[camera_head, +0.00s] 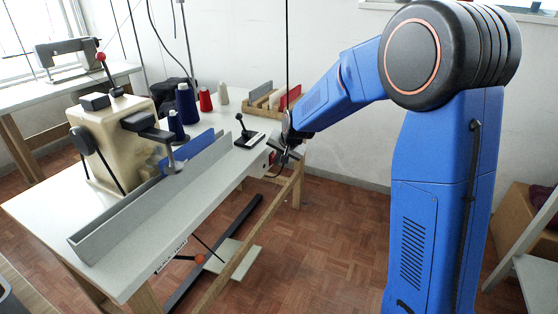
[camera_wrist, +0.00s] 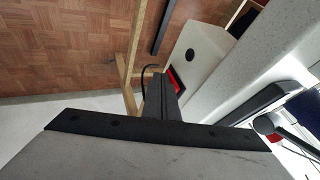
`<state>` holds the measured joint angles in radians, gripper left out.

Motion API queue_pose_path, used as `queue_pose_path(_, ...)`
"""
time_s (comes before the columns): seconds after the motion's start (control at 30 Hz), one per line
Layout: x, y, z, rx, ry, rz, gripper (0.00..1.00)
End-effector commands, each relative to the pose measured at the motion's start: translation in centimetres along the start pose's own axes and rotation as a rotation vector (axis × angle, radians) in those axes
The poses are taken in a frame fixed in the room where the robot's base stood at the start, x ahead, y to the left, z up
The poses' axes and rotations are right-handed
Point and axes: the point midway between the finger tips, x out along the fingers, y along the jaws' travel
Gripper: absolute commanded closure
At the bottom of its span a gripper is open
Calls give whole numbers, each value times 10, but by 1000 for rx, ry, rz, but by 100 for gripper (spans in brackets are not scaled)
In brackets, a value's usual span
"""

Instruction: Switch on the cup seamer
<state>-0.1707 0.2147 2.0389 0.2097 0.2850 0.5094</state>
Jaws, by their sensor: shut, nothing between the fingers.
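The cream cup seamer (camera_head: 115,140) stands on the left part of the white worktable (camera_head: 130,270) in the head view. A pale switch box (camera_wrist: 197,55) hangs at the table's front edge; in the wrist view it shows a round black spot and a red switch (camera_wrist: 174,82) in a dark frame. My gripper (camera_head: 277,168) is at the table's right end, in front of the box. In the wrist view my gripper (camera_wrist: 158,80) has its fingers together and empty, tips close beside the red switch. The fingers partly hide the switch; I cannot tell whether they touch it or its position.
A long grey guard (camera_head: 140,205) runs along the table. Thread spools (camera_head: 187,103), a small black lever device (camera_head: 246,133) and a wooden tray (camera_head: 258,99) stand behind. Open floor lies in front.

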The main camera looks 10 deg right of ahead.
Motion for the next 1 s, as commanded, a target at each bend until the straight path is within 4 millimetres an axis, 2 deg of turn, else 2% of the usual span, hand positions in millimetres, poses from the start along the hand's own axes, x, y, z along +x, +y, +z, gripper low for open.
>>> queue_pose_path(0.27,1,-1,0,-1,-1,0,100)
queue_pose_path(0.7,-11,-7,-6,-2,2,-1,100)
queue_pose_path(1.0,-12,-8,-7,-1,1,-1,100)
